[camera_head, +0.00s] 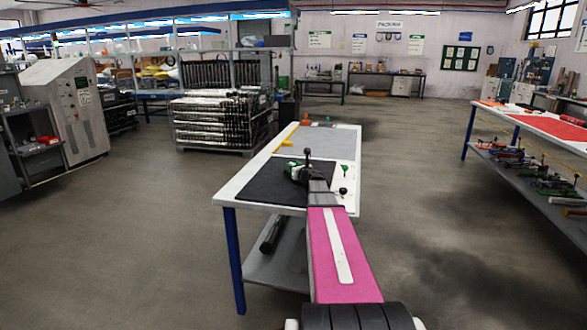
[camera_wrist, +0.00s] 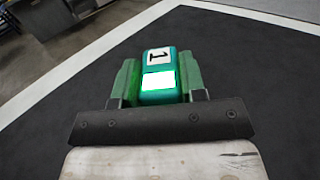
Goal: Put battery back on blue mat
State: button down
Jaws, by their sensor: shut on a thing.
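My gripper (camera_wrist: 158,88) has green fingers, shut on both sides of the battery (camera_wrist: 157,62). The battery is a teal-green block with a white label reading 1 and a bright white patch. In the head view my gripper (camera_head: 301,172) is over the white table (camera_head: 222,195), near the right side of a dark mat (camera_head: 262,183). The dark mat (camera_wrist: 265,75) also fills much of the wrist view and looks black-grey rather than blue. The battery's underside is hidden, so I cannot tell whether it touches the mat.
A grey mat (camera_head: 335,143) covers the table's far part, with a yellow item (camera_head: 284,143) at its left edge. Small knobbed parts (camera_head: 344,171) stand right of my gripper. A dark cylinder (camera_head: 271,234) lies on the lower shelf. Floor around the table is open.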

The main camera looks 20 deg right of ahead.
jog(key=c, duration=0.9)
grip_release()
jog(key=shift+f, duration=0.1)
jog(key=shift+o, duration=1.1)
